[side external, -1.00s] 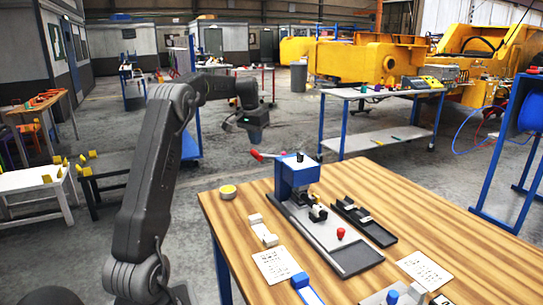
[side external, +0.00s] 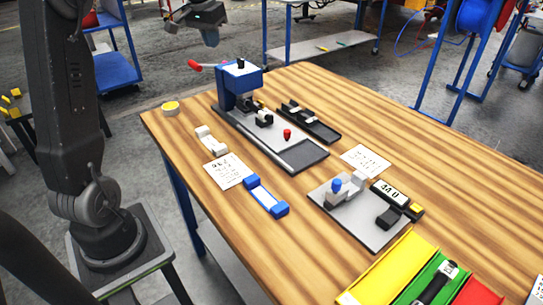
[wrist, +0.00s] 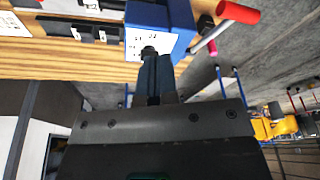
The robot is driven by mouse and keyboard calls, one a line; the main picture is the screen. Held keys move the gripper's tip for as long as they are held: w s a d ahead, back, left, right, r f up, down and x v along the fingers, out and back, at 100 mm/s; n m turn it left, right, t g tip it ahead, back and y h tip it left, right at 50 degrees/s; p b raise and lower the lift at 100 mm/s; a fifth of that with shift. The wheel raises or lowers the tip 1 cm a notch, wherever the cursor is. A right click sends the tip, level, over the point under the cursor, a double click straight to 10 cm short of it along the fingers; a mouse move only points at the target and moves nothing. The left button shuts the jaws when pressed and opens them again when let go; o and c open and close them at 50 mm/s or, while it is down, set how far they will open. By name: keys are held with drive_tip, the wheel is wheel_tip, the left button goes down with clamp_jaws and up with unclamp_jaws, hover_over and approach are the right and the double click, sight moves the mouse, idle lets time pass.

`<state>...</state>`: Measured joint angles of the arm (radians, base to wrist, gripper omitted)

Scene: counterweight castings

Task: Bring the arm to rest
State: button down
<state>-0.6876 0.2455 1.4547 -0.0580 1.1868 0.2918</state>
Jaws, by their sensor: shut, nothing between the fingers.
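My gripper (side external: 208,38) hangs at the top of the side external view, beyond the table's far edge and apart from the things on the table. In the wrist view my gripper's fingers (wrist: 154,72) are together, with nothing seen between them. Behind the fingers in that view stands the blue press (wrist: 175,15) with its red-ended lever (wrist: 238,12). The same blue press (side external: 240,82) stands on a grey base at the far left part of the wooden table (side external: 390,140).
A black tray (side external: 322,130) lies beside the press. A grey-white casting (side external: 211,140), blue-ended holder (side external: 265,196), grey fixture (side external: 335,205), display box (side external: 396,198) and yellow, green and red bins (side external: 385,272) occupy the table.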

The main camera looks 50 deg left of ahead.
drive_tip(key=s+d+r+m+t, duration=0.1)
drive_tip(key=s+d, duration=0.3)
drive_tip(key=d, duration=0.6)
drive_tip(key=s+d+m+t, duration=0.15)
drive_tip(key=s+d, duration=0.25)
drive_tip(key=d, duration=0.6)
drive_tip(key=s+d+f+m, duration=0.1)
drive_tip(key=s+d+f, duration=0.2)
drive_tip(key=s+d, duration=0.2)
drive_tip(key=s+d+f+m+h, duration=0.1)
drive_tip(key=s+d+f, duration=0.2)
drive_tip(key=s+d, duration=0.2)
drive_tip(key=shift+s+d+f, duration=0.15)
drive_tip(key=shift+s+f, duration=0.1)
drive_tip(key=shift+s, duration=0.6)
